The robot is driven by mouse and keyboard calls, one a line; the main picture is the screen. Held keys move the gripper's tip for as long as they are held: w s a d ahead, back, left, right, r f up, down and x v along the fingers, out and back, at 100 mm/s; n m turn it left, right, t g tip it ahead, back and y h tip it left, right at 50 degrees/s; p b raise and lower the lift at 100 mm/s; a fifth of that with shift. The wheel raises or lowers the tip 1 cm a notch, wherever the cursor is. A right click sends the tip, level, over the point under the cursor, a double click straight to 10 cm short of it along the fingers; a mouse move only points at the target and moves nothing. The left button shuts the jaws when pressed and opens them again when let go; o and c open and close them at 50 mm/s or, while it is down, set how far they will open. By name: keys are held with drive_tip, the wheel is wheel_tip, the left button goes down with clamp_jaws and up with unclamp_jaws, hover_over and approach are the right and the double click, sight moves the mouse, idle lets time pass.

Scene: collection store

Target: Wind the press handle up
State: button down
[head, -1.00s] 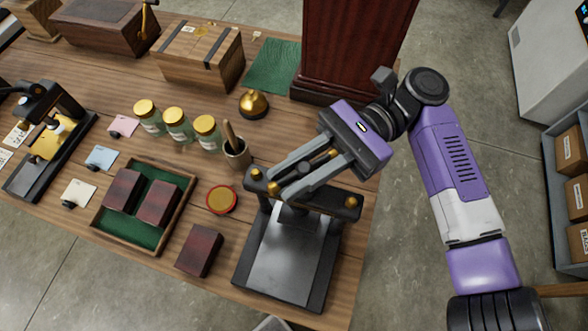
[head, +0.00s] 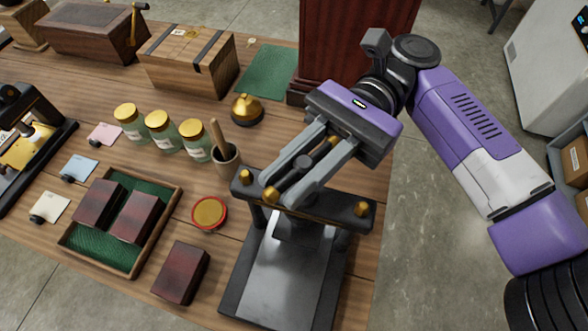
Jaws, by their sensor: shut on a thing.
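The press (head: 285,272) stands at the front right of the table, with a dark frame, a grey flat bed and a top crossbar (head: 325,205) with brass knobs. Its handle (head: 301,166) is a dark bar with brass ends above the crossbar, slanting from lower left to upper right. My gripper (head: 279,190) reaches in from the upper right and is shut on the handle, with its long grey fingers along both sides of it. The fingers hide part of the handle and its hub.
Left of the press are a red-rimmed tin (head: 209,212), a dark red block (head: 181,272), a green-lined tray (head: 93,245) and a cup with a pestle (head: 226,160). A brass bell (head: 247,108) and tall wooden case (head: 350,45) stand behind. Floor is open to the right.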

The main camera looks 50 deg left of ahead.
sight(292, 173)
drive_tip(key=shift+s+f, duration=0.1)
drive_tip(key=shift+s, duration=0.05)
drive_tip(key=c, duration=1.3)
unclamp_jaws()
drive_tip(key=shift+o, duration=0.2)
drive_tip(key=shift+r, duration=0.45)
wheel_tip(292, 173, up, 19)
drive_tip(key=p, duration=0.1)
drive_tip(key=shift+r, duration=0.1)
